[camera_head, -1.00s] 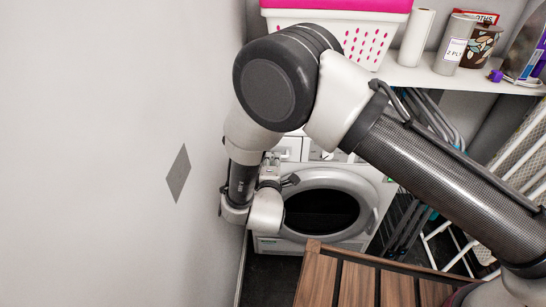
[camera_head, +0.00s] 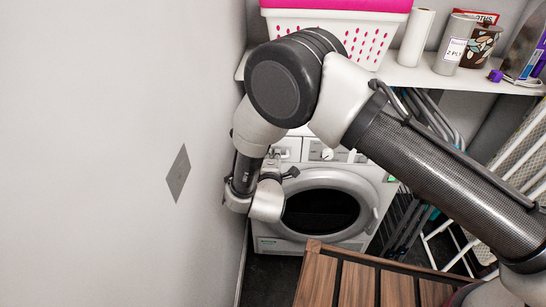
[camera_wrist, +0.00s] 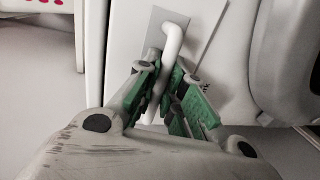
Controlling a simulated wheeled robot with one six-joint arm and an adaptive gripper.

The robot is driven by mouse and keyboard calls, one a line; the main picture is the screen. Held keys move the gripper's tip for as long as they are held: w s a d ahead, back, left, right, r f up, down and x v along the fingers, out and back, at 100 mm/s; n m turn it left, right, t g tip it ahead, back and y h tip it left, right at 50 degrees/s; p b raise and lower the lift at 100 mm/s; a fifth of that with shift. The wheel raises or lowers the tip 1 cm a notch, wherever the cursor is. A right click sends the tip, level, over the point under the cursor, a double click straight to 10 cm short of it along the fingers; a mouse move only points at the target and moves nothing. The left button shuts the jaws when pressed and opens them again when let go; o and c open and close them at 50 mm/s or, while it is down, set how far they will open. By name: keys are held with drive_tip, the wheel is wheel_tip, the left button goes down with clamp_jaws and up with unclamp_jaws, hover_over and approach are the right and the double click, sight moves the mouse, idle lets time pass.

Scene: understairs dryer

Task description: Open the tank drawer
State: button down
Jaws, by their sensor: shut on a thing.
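The white dryer (camera_head: 377,176) stands under the shelf, with a round dark door. The tank drawer front (camera_head: 291,147) shows at its upper left, partly hidden by my arm. In the wrist view, a white bar handle (camera_wrist: 174,36) stands out from a light grey panel. My gripper (camera_wrist: 170,82), with green finger pads, is shut on this handle, one finger on each side. In the head view my gripper (camera_head: 288,174) is small and mostly hidden behind my wrist. I cannot tell whether the drawer stands out from the dryer's front.
A slatted wooden piece (camera_head: 355,282) is in the foreground. A shelf (camera_head: 420,77) above holds a white basket (camera_head: 325,30) and several containers. A drying rack (camera_head: 505,170) stands at the right.

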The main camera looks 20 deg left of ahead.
drive_tip(key=f+v, duration=0.2)
drive_tip(key=v, duration=0.9)
drive_tip(key=f+v, duration=0.2)
drive_tip(key=v, duration=0.9)
drive_tip(key=shift+s, duration=0.45)
drive_tip(key=shift+f, duration=0.1)
drive_tip(key=c, duration=1.8)
unclamp_jaws()
